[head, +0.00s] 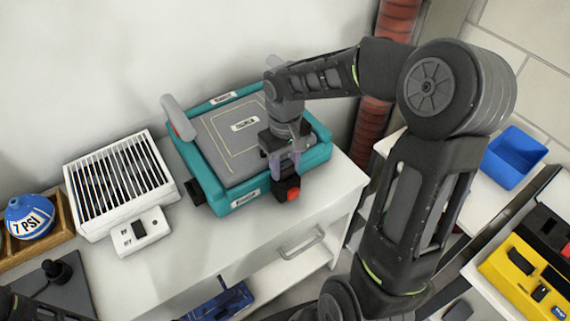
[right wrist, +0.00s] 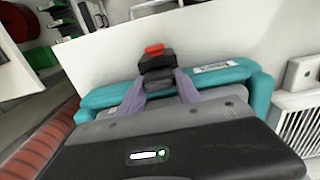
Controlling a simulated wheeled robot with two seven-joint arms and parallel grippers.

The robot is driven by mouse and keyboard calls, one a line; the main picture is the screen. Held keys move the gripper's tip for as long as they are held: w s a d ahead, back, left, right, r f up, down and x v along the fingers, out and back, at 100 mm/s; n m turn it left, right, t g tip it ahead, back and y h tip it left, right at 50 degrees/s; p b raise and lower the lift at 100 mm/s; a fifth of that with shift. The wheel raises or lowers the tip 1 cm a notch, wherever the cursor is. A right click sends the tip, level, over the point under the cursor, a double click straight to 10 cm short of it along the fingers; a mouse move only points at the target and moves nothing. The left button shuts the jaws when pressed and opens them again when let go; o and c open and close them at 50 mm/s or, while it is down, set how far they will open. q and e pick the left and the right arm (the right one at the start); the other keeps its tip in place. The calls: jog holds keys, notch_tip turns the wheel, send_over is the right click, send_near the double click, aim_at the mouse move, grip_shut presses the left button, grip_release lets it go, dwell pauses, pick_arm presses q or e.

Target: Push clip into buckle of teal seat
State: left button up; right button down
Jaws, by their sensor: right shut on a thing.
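The teal seat (head: 325,152) with a grey cushion lies on the white cabinet; its teal edge also shows in the right wrist view (right wrist: 258,88). A black buckle with a red button (head: 292,194) is at the seat's front right edge, and shows beyond my fingertips in the right wrist view (right wrist: 155,52). My right gripper (head: 283,168) points down there, its fingers (right wrist: 160,88) shut on a dark piece, seemingly the clip (right wrist: 158,80). The clip lies right against the buckle; how deep it sits is hidden.
A white slatted box (head: 152,158) stands left of the seat, and a blue 7 PSI ball (head: 28,218) sits in a wooden tray farther left. A black block (head: 193,190) is at the seat's left side. A blue bin (head: 515,158) is at right.

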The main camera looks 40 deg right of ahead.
jog(key=shift+f, duration=0.25)
dwell(0.7)
jog(key=c, duration=0.8)
grip_release()
jog(key=shift+o, duration=0.3)
jog(key=o, duration=0.5)
jog(key=shift+r+p, duration=2)
jog(key=shift+r, duration=0.85)
jog(key=shift+r+p, duration=0.8)
jog(key=shift+r, duration=0.35)
